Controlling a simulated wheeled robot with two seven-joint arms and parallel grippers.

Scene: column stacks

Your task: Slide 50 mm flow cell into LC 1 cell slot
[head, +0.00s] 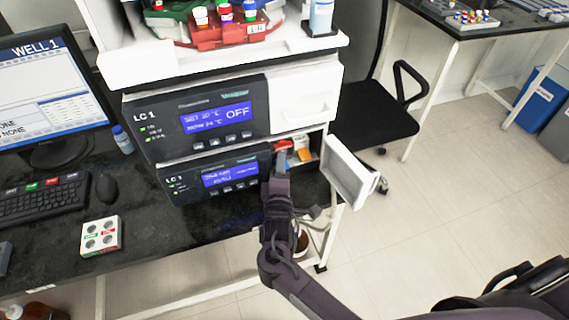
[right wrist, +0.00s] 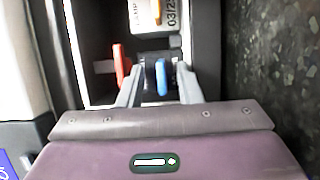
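The upper LC 1 unit (head: 200,116) has its front shut. The unit below (head: 215,177), its label hard to read, has a white door (head: 351,172) swung out to the right. My right gripper (head: 281,160) reaches into that opening. In the right wrist view, its fingers (right wrist: 160,88) stand on either side of a dark block with an upright blue tab (right wrist: 162,77), perhaps the flow cell. Gaps show beside the tab; I cannot tell whether the fingertips press the block. A red tab (right wrist: 118,65) is just left of the fingers. My left gripper is out of view.
A pale box marked 03/25 (right wrist: 158,14) lies deeper in the opening. A red rack of capped bottles (head: 228,32) stands on top of the stack. A white holder with round wells (head: 101,236), a mouse (head: 107,188) and a keyboard (head: 44,198) lie on the dark bench.

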